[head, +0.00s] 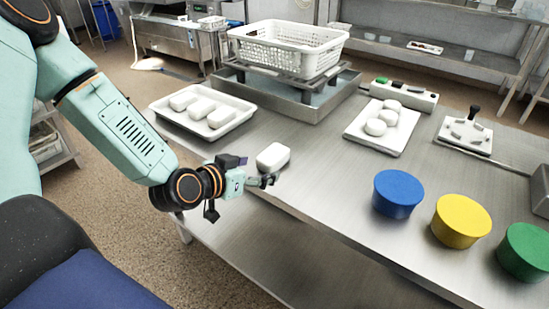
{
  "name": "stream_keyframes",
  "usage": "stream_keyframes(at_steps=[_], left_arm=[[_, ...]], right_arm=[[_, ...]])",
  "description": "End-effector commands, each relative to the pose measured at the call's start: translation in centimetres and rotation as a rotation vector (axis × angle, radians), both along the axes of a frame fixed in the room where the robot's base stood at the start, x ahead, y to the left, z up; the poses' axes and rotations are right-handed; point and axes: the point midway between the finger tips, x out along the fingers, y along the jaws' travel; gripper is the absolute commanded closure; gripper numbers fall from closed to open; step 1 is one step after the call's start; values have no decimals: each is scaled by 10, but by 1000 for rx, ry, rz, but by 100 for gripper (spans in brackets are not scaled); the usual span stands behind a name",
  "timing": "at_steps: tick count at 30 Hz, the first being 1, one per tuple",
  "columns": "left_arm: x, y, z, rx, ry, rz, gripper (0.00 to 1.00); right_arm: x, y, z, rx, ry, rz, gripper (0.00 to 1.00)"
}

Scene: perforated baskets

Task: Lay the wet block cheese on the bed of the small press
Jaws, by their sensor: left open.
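A white block of cheese (273,156) lies by itself on the steel table, near its front edge. My left gripper (264,181) is just in front of this block, open, with its fingers close to the block's lower edge. I cannot tell whether they touch it. Several similar white blocks (201,108) lie in a white tray (243,112) behind and to the left. I cannot clearly make out the small press; a grey metal body (540,190) is cut off at the right edge. My right gripper is out of view.
A white perforated basket (290,45) stands on a rack over a steel basin (285,101). Blue (397,195), yellow (461,222) and green (524,252) cylinders stand front right. The table's middle is clear.

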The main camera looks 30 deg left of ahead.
Motion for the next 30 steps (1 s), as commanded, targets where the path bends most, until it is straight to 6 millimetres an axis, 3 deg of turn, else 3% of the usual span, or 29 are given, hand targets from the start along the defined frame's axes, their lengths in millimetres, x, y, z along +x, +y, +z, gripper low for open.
stream_keyframes(at_steps=[4, 19, 30], left_arm=[[6, 5, 8, 8, -40, 5, 21], [32, 2, -3, 10, -41, 3, 21], [73, 0, -16, 11, -41, 4, 21]], right_arm=[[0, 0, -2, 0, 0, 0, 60], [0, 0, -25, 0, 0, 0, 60], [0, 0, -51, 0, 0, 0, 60]])
